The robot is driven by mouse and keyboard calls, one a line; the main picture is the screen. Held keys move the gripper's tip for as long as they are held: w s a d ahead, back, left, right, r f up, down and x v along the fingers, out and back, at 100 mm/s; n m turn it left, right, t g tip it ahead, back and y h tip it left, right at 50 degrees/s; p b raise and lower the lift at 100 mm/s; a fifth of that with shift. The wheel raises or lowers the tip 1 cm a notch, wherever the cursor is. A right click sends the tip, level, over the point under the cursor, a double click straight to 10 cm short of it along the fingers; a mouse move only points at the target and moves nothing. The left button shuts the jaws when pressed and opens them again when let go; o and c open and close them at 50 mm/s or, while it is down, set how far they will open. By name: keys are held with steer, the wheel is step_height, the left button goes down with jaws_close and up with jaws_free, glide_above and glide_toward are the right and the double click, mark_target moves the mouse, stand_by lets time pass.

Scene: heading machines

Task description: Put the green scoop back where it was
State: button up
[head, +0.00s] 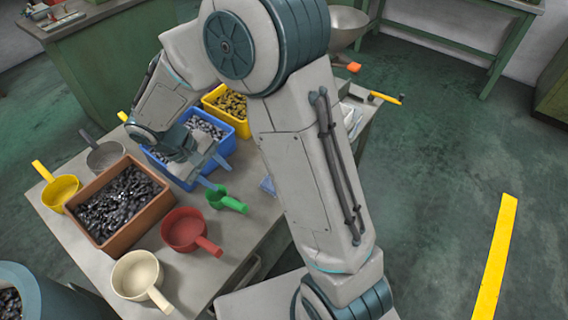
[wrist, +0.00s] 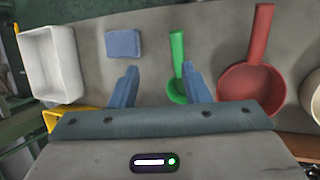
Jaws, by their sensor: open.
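The green scoop (head: 222,197) lies on the table in front of the blue bin (head: 222,148), its handle pointing right in the head view. In the wrist view the green scoop (wrist: 177,58) has its handle pointing up the picture, and the right finger partly hides its bowl. My gripper (head: 214,172) is open and empty, close to the scoop near the blue bin's front edge. In the wrist view the scoop lies toward the right finger of my gripper (wrist: 160,77). I cannot tell whether the finger touches it.
The red scoop (head: 184,230) and cream scoop (head: 136,274) lie left of the green scoop. A brown bin (head: 150,215) of dark parts stands behind them. A yellow scoop (head: 60,192), yellow bin (head: 240,127) and blue block (wrist: 123,43) are nearby. A white tray (wrist: 48,65) stands at left.

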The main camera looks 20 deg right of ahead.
steer(key=s+d+r+m+t+y, duration=0.4)
steer(key=s+d+r+m+y, duration=0.1)
steer(key=s+d+r, duration=0.7)
steer(key=shift+s+d+r+m, duration=0.5)
steer(key=shift+d+m, duration=0.3)
steer(key=shift+d, duration=0.3)
steer(key=shift+f, duration=0.15)
